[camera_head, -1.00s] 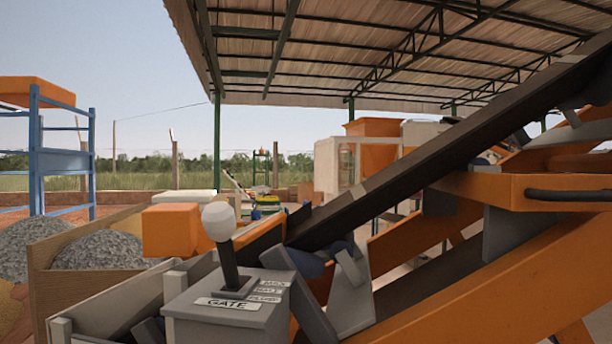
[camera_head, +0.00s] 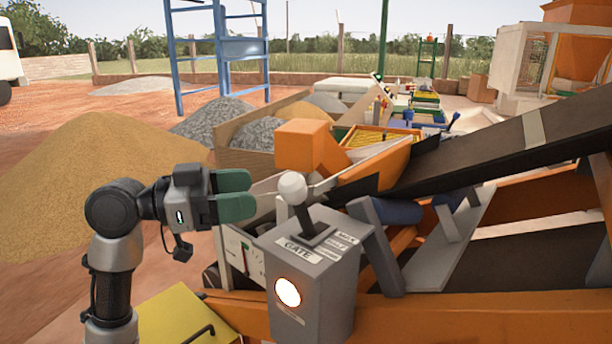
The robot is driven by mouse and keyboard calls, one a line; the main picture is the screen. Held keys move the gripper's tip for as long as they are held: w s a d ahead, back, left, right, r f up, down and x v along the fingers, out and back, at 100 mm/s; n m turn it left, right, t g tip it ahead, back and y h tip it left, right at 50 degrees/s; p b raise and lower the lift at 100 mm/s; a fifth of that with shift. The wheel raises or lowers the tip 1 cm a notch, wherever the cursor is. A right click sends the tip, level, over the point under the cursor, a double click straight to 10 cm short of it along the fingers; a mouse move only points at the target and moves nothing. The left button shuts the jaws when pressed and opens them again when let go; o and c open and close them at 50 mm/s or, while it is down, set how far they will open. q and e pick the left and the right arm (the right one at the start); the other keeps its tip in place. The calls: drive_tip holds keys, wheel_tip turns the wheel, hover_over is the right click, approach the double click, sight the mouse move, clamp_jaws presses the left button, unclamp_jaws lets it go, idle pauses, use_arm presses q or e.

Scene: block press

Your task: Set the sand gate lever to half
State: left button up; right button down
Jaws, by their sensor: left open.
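The gate lever (camera_head: 302,212) has a black stem and a white round knob (camera_head: 293,187). It rises from a slot on top of a grey box (camera_head: 310,275) and leans a little to the left in the picture. A GATE plate (camera_head: 298,250) and smaller position labels (camera_head: 340,243) lie beside the slot; the small print is hard to read. My left gripper (camera_head: 252,194) is open, with green fingertips pointing right toward the knob. It is just left of the knob, apart from it in the picture, and holds nothing. My right gripper is out of view.
A round lamp (camera_head: 288,291) glows on the box front. A dial (camera_head: 252,260) stands behind the box's left side. A dark conveyor belt (camera_head: 480,160) slopes up to the right. An orange block (camera_head: 302,146) stands behind the lever. A sand pile (camera_head: 90,185) lies at left.

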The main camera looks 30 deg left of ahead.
sight(295, 188)
use_arm(q)
drive_tip(key=p+x, duration=0.1)
drive_tip(key=x, duration=0.2)
drive_tip(key=p+x, duration=0.1)
drive_tip(key=x, duration=0.2)
drive_tip(key=shift+w+d+r, duration=0.15)
drive_tip(key=shift+d+r, duration=0.05)
drive_tip(key=shift+d, duration=0.1)
drive_tip(key=shift+x, duration=0.8)
drive_tip(key=shift+f, duration=0.2)
drive_tip(key=shift+c, duration=0.2)
